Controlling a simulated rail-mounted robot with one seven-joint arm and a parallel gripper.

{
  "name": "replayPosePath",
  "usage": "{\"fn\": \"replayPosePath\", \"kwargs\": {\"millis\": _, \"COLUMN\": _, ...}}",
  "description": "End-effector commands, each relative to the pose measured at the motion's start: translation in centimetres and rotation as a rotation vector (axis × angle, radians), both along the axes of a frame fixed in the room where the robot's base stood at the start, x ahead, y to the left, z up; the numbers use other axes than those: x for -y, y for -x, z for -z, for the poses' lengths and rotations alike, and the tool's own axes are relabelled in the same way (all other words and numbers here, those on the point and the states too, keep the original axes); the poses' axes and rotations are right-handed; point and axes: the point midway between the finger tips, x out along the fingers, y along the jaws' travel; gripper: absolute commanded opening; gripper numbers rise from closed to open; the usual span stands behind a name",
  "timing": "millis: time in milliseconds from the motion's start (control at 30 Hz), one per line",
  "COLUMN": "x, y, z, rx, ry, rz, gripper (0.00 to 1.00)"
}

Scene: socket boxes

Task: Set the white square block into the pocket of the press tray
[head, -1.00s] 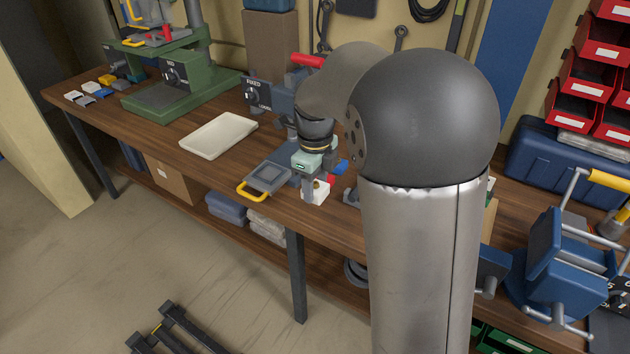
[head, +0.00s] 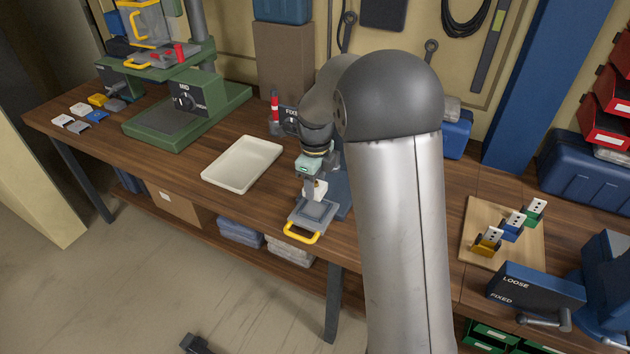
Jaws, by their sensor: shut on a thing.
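The white block (head: 320,189) is held in my gripper (head: 314,190), which is shut on it and points down. The grey press tray (head: 300,220) with a yellow handle (head: 302,236) sits at the bench's front edge. Its square pocket (head: 316,210) shows just in front of the block. The block appears above the tray's rear part. I cannot tell the gap between them. My arm hides much of the press behind.
A cream tray (head: 243,165) lies to the left. A green press (head: 178,115) stands farther left, near several small coloured blocks (head: 83,110).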

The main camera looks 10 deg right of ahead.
Motion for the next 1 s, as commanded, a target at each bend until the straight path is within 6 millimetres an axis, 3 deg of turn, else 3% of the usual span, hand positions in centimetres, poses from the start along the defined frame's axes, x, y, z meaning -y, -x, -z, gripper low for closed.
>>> {"fn": "replayPosePath", "kwargs": {"millis": 600, "x": 0.0, "y": 0.0, "z": 5.5, "rx": -0.001, "ry": -0.001, "rz": 0.0, "gripper": 0.2}}
{"fn": "replayPosePath", "kwargs": {"millis": 1000, "x": 0.0, "y": 0.0, "z": 5.8, "rx": 0.0, "ry": 0.0, "rz": 0.0, "gripper": 0.2}}
